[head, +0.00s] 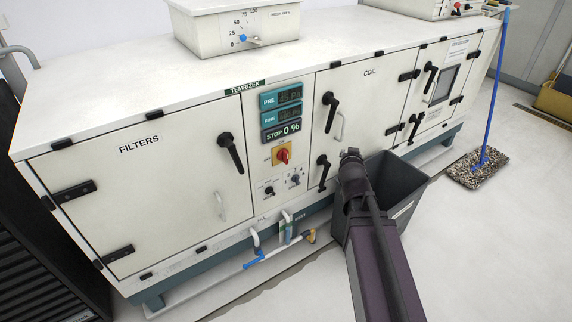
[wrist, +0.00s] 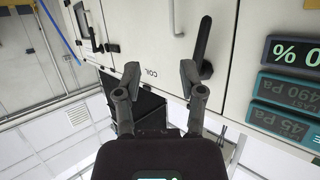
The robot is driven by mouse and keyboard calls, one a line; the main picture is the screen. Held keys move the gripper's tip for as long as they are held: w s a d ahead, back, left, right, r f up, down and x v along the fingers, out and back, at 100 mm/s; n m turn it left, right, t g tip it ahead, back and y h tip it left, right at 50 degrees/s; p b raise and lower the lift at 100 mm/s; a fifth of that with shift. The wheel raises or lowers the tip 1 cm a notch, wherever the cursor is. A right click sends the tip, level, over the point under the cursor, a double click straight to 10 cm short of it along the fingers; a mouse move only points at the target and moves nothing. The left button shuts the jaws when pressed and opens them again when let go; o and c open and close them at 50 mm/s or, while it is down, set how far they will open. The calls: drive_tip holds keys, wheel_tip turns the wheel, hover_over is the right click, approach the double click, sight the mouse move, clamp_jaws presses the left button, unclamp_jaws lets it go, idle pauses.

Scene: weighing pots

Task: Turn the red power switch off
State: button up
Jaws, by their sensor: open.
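The red power switch (head: 283,156) is a rotary knob on a yellow plate, on the white cabinet's control panel below the displays. Its knob looks upright. It does not show in the wrist view. My gripper (head: 351,158) is to the right of the switch in the head view, in front of the COIL door and apart from the switch. In the wrist view, which is upside down, my gripper (wrist: 160,78) has its two fingers spread with nothing between them.
Displays (head: 281,112) above the switch read STOP 0 %; they also show in the wrist view (wrist: 290,85). Black door handles (head: 330,112) stick out near my gripper. A dark bin (head: 398,185) stands by my arm. Two small knobs (head: 269,191) sit below the switch.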

wheel_tip(320, 180, down, 3)
drive_tip(key=w+a+t+y+b, duration=0.1)
drive_tip(key=w+a+t+b, duration=0.15)
drive_tip(key=b, duration=0.35)
drive_tip(key=n+t+y+b, duration=0.2)
drive_tip(key=n+y+b, duration=0.7)
drive_tip(key=y+b, duration=0.75)
approach(287, 155)
drive_tip(key=s+d+h+b, duration=0.1)
drive_tip(key=s+h+b, duration=0.2)
drive_tip(key=shift+w+f+t+y, duration=0.1)
drive_tip(key=shift+t+y, duration=0.15)
drive_tip(key=shift+p, duration=0.3)
drive_tip(key=p+x, duration=0.5)
drive_tip(key=x, duration=0.8)
drive_tip(key=shift+w+a, duration=0.15)
drive_tip(key=shift+w, duration=0.15)
clamp_jaws()
